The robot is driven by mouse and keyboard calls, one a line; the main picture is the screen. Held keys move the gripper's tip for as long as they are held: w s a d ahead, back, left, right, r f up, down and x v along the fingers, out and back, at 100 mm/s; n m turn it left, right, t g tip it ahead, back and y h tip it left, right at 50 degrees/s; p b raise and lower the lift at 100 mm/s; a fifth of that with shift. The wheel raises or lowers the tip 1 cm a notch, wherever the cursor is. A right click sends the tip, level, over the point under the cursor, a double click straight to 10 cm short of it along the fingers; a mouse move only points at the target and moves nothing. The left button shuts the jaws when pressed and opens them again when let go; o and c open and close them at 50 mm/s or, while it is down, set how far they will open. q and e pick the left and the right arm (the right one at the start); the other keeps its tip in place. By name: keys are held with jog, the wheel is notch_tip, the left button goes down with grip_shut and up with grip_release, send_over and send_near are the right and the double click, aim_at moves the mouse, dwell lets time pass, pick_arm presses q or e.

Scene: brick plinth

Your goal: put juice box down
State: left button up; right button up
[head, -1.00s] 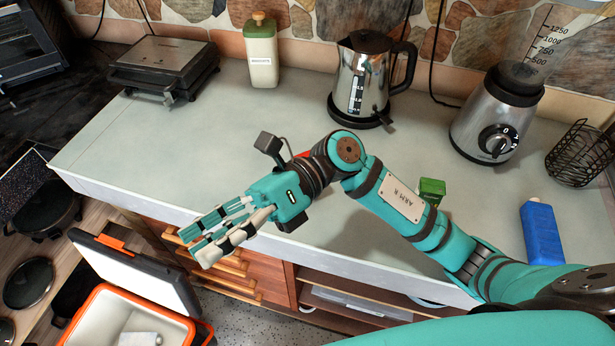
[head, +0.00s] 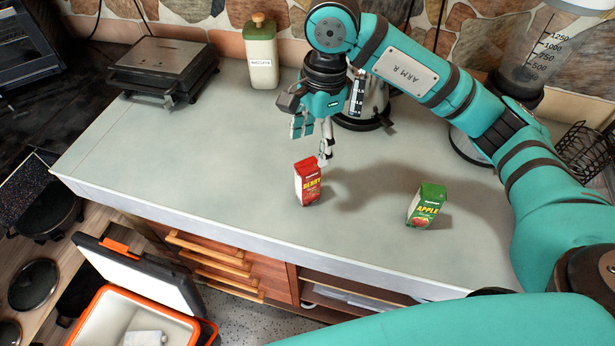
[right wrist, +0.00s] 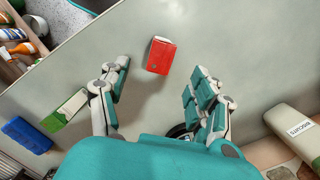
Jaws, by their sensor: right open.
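A red berry juice box (head: 308,183) stands upright on the counter in the head view. In the right wrist view it (right wrist: 161,56) lies beyond the fingertips, between the lines of the two finger sides. My right gripper (head: 312,143) is open and empty, above and just behind the red box; the right wrist view shows its spread fingers (right wrist: 161,80) apart from the box. A green apple juice box (head: 426,206) stands upright to the right; it also shows in the right wrist view (right wrist: 65,108). My left gripper is not in view.
A kettle (head: 375,105) stands behind my right gripper, partly hidden. A beige canister (head: 261,55) and a grill (head: 163,65) stand at the back left. A blue box (right wrist: 27,135) shows in the right wrist view. An open cooler (head: 92,318) is below the counter. The counter's left part is clear.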

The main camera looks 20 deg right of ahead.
aim_at(309, 165)
jog(key=f, duration=0.2)
jog(key=f+p, duration=0.1)
jog(key=f, duration=0.1)
jog(key=a+f, duration=0.1)
jog(key=f, duration=0.1)
jog(key=shift+f+p, duration=0.35)
jog(key=f+p, duration=0.1)
jog(key=f, duration=0.2)
jog(key=f+p, duration=0.1)
jog(key=shift+s+a+f+p, duration=0.1)
jog(key=shift+a+f+p, duration=0.15)
jog(key=shift+f+p, duration=0.1)
jog(key=shift+f, duration=0.35)
grip_shut()
jog(key=shift+r, duration=0.1)
